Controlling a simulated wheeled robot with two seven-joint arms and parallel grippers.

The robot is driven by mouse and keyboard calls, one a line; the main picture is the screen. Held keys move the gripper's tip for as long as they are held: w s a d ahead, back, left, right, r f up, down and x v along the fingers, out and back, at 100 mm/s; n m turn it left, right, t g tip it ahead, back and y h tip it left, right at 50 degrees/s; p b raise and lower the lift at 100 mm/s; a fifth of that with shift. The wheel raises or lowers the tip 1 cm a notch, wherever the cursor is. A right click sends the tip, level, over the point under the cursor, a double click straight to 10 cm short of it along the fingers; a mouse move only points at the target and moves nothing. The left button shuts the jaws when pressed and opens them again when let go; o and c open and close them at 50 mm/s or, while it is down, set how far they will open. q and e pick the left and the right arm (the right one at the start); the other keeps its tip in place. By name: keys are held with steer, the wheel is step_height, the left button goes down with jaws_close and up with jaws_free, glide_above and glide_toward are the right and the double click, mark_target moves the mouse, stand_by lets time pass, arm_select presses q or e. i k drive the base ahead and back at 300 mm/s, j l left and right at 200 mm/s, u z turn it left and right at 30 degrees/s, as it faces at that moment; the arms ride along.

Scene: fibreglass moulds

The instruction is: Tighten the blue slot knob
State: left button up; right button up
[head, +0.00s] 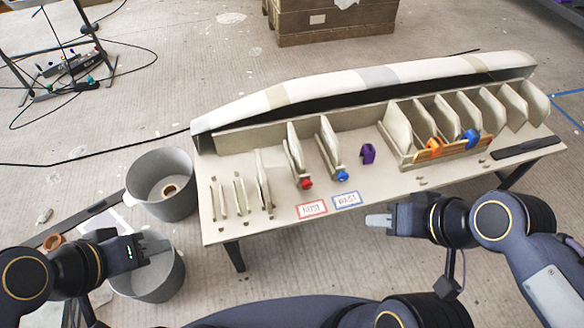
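The blue slot knob (342,175) sits at the front foot of an upright cream panel (329,142) in the middle of the bench (228,230). A red knob (306,183) sits at the foot of the neighbouring panel to its left. My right gripper (370,220) is in front of the bench's front edge, below and right of the blue knob and apart from it. My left gripper (168,244) is far to the left, over a grey bucket (152,288). Both look empty. The side-on view does not show whether their fingers are apart.
A red-framed label (312,209) and a blue-framed label (346,200) lie in front of the knobs. A purple clip (367,153) stands to the right. A rack (405,162) of several panels with orange and blue clamps fills the right side. Another bucket (163,197) stands left of the bench.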

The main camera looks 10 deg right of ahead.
mark_target(342, 176)
steer(key=l+u, duration=0.3)
steer(key=u, duration=0.15)
steer(key=i+l+u, duration=0.1)
steer(key=l+u, duration=0.5)
steer(key=u, duration=0.25)
steer(key=k+l+u, duration=0.1)
steer(key=l+u, duration=0.15)
steer(key=u, duration=0.15)
steer(key=k+l+u, duration=0.1)
steer(key=l+u, duration=0.15)
steer(key=u, duration=0.2)
steer(key=k+l+u, duration=0.2)
steer(key=k+l, duration=0.45)
steer(key=l, duration=0.25)
steer(key=k+l+u, duration=0.25)
steer(key=k+l, duration=0.45)
steer(key=l, duration=0.1)
